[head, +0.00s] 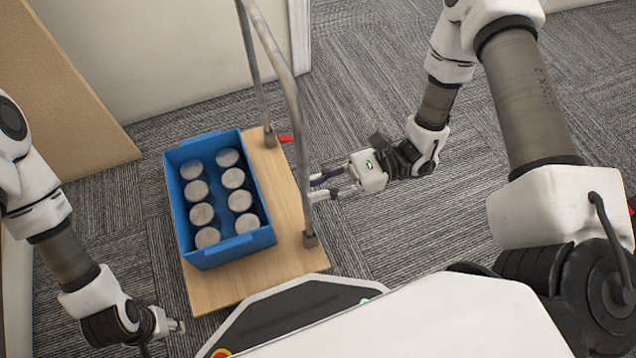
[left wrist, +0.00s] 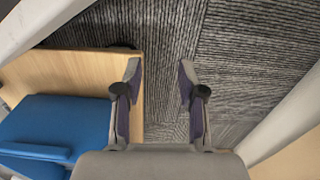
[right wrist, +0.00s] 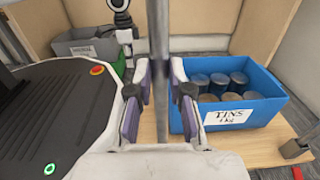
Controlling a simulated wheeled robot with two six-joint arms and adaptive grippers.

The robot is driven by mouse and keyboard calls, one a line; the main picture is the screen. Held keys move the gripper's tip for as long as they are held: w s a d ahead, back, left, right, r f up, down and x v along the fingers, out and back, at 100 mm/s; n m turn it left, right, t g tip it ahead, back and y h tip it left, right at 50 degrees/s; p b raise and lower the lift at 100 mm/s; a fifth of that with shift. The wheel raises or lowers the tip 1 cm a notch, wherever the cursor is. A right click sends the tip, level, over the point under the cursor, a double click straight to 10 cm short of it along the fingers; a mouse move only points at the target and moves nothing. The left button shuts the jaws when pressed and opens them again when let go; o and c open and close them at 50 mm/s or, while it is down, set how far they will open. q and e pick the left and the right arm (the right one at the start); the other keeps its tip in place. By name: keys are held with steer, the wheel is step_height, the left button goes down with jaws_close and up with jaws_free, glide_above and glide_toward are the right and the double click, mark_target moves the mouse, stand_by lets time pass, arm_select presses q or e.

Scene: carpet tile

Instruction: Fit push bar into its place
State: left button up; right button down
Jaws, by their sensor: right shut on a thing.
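The grey metal push bar (head: 298,130) stands upright along the right edge of the trolley's wooden deck (head: 225,285). Its two legs reach down to small brackets, one at the far corner (head: 270,138) and one at the near corner (head: 310,241). I cannot tell whether the legs are fully seated. My right gripper (head: 316,188) is shut on the bar's near leg, above the deck. The right wrist view shows the bar (right wrist: 158,105) upright between its fingers (right wrist: 161,78). My left gripper (head: 180,326) is low by the deck's near left corner; its fingers (left wrist: 159,70) are apart and empty.
A blue bin (head: 207,259) labelled TINS, holding several round tins, stands on the deck. A wooden panel (head: 58,95) leans at the left by a pale wall. A grey crate (right wrist: 88,47) shows in the right wrist view.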

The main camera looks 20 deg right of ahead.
steer(key=shift+f, duration=0.2)
steer(key=shift+f+b, duration=1.1)
steer(key=shift+b, duration=0.05)
steer(key=shift+w+f, duration=0.1)
steer(key=shift+f, duration=0.05)
steer(key=c, duration=1)
jaws_free()
